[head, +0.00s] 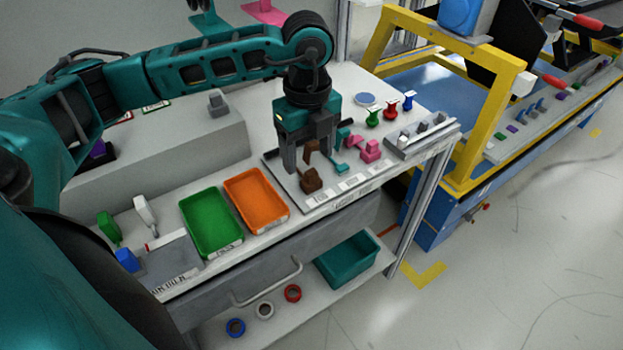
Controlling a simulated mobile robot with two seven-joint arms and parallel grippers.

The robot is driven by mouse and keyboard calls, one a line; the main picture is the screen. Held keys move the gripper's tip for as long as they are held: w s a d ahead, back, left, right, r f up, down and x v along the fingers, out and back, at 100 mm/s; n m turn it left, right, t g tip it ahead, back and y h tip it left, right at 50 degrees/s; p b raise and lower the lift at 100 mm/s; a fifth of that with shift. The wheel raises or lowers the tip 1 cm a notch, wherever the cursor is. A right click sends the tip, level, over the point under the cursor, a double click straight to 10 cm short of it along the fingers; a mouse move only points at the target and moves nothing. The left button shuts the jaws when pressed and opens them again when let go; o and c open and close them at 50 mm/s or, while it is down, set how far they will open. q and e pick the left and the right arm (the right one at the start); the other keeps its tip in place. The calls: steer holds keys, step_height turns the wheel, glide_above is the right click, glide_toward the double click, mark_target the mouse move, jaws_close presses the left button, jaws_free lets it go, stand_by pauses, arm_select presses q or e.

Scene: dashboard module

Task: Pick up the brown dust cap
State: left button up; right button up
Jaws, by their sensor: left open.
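Two brown pieces sit at the left of the grey board (281,171) on the table. One is a blocky brown piece (312,181) near the board's front edge. The other is a brown piece (310,153) just behind it, partly hidden by my fingers. I cannot tell for sure which is the dust cap. My left gripper (308,166) points down over them, open, with a finger on each side of the rear brown piece. Contact cannot be made out. My right gripper is out of view.
Pink (369,151) and teal (340,169) pieces lie close to the right of the gripper. Orange (257,199) and green (211,222) trays stand to the left. A grey raised block (160,160) lies behind the trays.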

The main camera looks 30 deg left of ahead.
mark_target(311, 172)
arm_select(q)
steer(key=f, duration=0.6)
steer(key=shift+w+d+f, duration=0.1)
steer(key=shift+w+f, duration=0.2)
steer(key=shift+f, duration=0.05)
steer(key=c, duration=1.3)
steer(key=shift+o, duration=0.2)
steer(key=shift+r, duration=0.1)
